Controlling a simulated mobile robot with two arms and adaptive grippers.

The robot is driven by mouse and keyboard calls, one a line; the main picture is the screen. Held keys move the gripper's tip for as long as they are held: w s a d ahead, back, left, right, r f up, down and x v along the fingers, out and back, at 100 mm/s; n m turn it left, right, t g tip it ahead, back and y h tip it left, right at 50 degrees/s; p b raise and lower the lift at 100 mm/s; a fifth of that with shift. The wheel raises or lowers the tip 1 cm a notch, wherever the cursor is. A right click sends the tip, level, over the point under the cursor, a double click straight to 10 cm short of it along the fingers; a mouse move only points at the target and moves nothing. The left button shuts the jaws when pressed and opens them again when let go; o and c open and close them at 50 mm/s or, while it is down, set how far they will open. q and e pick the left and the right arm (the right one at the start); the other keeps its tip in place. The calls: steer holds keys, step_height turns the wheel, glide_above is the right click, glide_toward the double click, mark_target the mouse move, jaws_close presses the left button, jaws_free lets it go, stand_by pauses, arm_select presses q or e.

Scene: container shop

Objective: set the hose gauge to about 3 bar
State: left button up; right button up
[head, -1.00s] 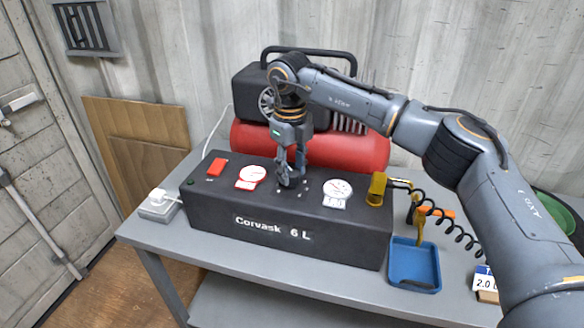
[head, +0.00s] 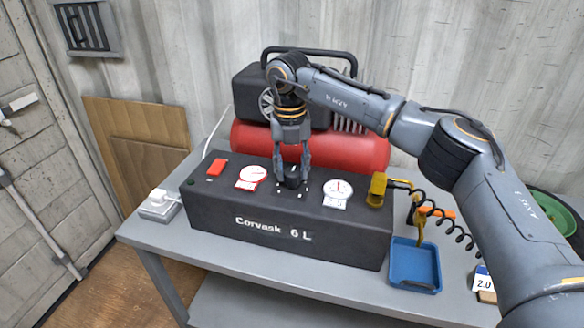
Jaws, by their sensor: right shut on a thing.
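My right gripper (head: 292,172) points straight down at the top of the black compressor box (head: 225,212) marked "Corvask 6 L". Its fingers are closed around a small dark knob (head: 292,182) between two white dial gauges. The left gauge (head: 252,174) has a red label below it. The right gauge (head: 338,188) has a pale label below it, and its red needle stands close to upright. The scale numbers are too small to read, and I cannot tell which is the hose gauge. My left gripper is not in view.
A red switch (head: 217,167) sits at the box's left end. A red tank (head: 345,150) lies behind. To the right are a yellow fitting (head: 377,188), a coiled black hose (head: 452,222), a blue tray (head: 414,264) and a "2.0" sign (head: 483,280). The grey bench front (head: 290,278) is clear.

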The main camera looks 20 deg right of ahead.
mark_target(290, 172)
steer(key=shift+s+f, duration=0.1)
steer(key=shift+f, duration=0.05)
stand_by(0.3)
steer(key=o, duration=1.2)
steer(key=shift+c, duration=0.2)
steer(key=shift+r, duration=0.35)
step_height(290, 172, up, 11)
steer(key=shift+a+r, duration=0.2)
steer(key=shift+f, duration=0.1)
